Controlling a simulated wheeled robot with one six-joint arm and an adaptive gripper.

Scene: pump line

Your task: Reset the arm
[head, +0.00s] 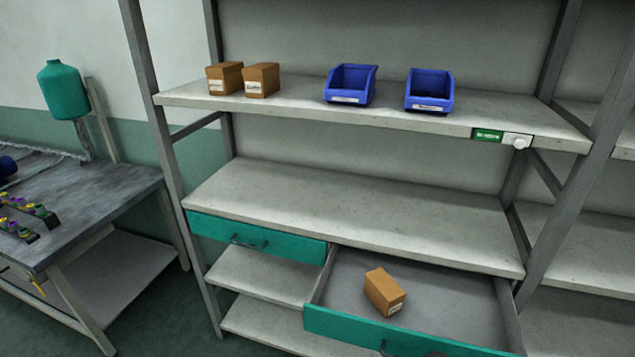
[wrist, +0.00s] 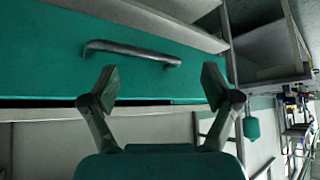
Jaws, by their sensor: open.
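My gripper (wrist: 158,88) is open and empty in the wrist view, its two fingers spread apart. A dark bar handle (wrist: 132,52) on a teal drawer front (wrist: 60,62) shows beyond the fingertips, not between closed fingers. In the head view, my arm and gripper cannot be made out clearly. The right drawer (head: 400,331) is pulled open, and a brown cardboard box (head: 384,291) lies inside it. The left drawer (head: 257,239) is shut.
The top shelf (head: 300,108) holds two brown boxes (head: 262,79) and two blue bins (head: 350,84), (head: 430,90). The middle shelf (head: 350,200) is bare. A workbench (head: 85,205) stands at the left, with a teal container (head: 62,90) behind it. The open drawer juts forward.

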